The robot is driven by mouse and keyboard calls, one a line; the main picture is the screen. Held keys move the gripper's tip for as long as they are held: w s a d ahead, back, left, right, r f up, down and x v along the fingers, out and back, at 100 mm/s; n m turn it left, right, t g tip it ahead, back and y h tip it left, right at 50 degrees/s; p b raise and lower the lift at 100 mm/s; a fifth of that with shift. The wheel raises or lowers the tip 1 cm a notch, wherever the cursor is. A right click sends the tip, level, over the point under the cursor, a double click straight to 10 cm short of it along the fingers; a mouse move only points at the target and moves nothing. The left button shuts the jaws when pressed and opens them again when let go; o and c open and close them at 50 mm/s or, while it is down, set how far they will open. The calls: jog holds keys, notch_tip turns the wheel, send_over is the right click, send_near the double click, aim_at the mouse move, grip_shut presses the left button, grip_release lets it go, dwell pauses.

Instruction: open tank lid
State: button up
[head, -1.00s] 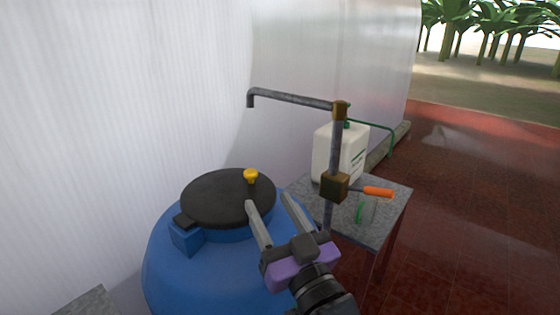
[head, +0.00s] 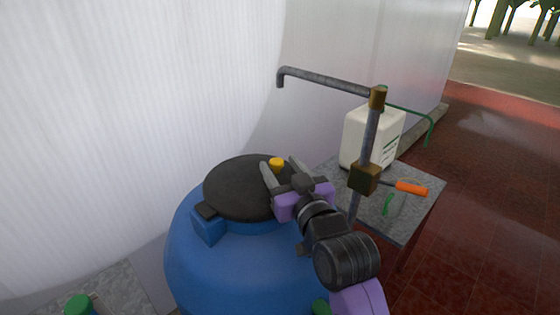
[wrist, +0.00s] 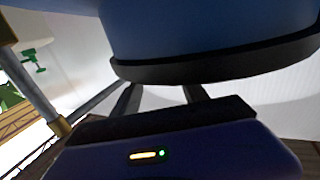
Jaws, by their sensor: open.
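The blue tank (head: 225,255) stands at the lower middle of the head view. Its round black lid (head: 235,190) lies flat and closed on top, with a yellow knob (head: 277,162) near its right edge. My gripper (head: 280,164) is open over the lid's right side, and its two grey fingers appear on either side of the knob. I cannot tell how far apart in height they are. In the wrist view, the lid's black rim (wrist: 215,64) and the blue tank wall (wrist: 200,28) fill the top, and the fingertips pass behind the rim. The knob is not visible there.
A pipe with a spout (head: 325,80) and an orange-handled valve (head: 411,187) rises close right of my gripper. Behind it, a white canister (head: 365,140) stands on a grey table (head: 425,195). A pale translucent wall (head: 130,110) is behind the tank.

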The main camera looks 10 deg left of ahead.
jog(key=shift+w+a, duration=0.35)
jog(key=shift+w, duration=0.2)
grip_shut()
dwell(1.1)
